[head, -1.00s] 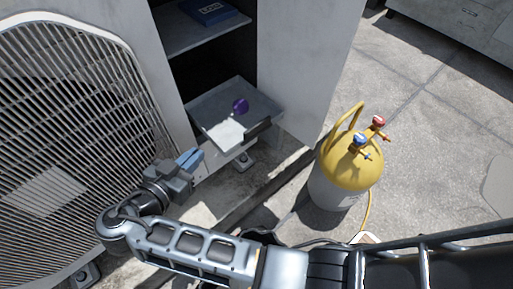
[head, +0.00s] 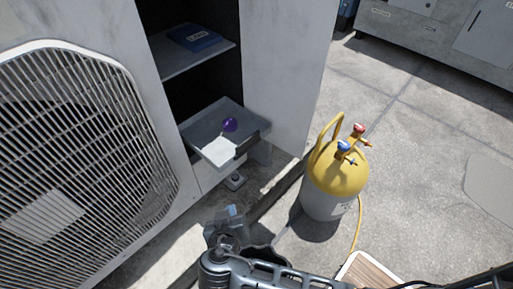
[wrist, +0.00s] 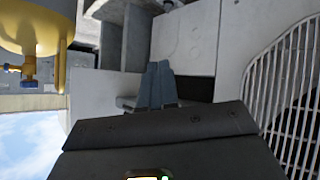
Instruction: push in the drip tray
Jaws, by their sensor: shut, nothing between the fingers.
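The drip tray (head: 208,150) is a shallow grey tray that sticks out of the lower opening of the condenser cabinet. A small purple object (head: 230,124) lies in it. Grey panels and box-like surfaces show beyond the fingers there, and I cannot tell which one is the tray.
A yellow and grey gas cylinder (head: 336,175) with valves and a hose stands to the right. A blue box (head: 194,38) lies on the shelf above the tray. The slatted condenser grille (head: 75,150) is at left. Open concrete floor (head: 420,150) lies at right.

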